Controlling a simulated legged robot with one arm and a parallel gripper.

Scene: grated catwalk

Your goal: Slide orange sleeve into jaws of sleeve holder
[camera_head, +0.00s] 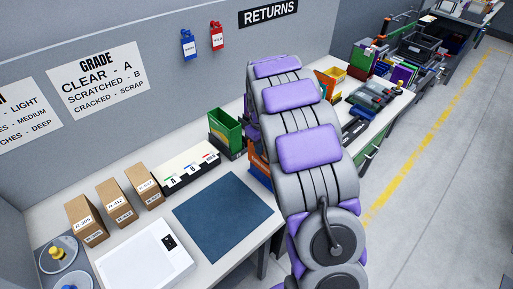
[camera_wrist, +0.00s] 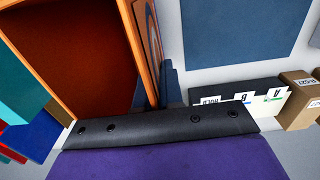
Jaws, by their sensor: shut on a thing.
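The orange sleeve (camera_wrist: 85,50) is an open box shape with a dark red inside, large at the upper left of the wrist view. Part of it shows in the head view (camera_head: 258,161), just left of my arm. My gripper (camera_wrist: 157,90) is shut on the sleeve's right wall, with a dark finger on either side. In the head view my arm hides the gripper. A green box (camera_head: 225,127) stands by a dark grey base near the wall, left of my arm. I cannot tell whether that base is the sleeve holder, and no jaws show clearly.
A blue mat (camera_head: 222,214), a white panel (camera_head: 144,262), several cardboard boxes (camera_head: 147,184) and a white A/B organiser (camera_head: 186,166) cover the left bench. Tools and bins (camera_head: 372,95) crowd the bench right of my arm. The floor (camera_head: 430,190) at right is clear.

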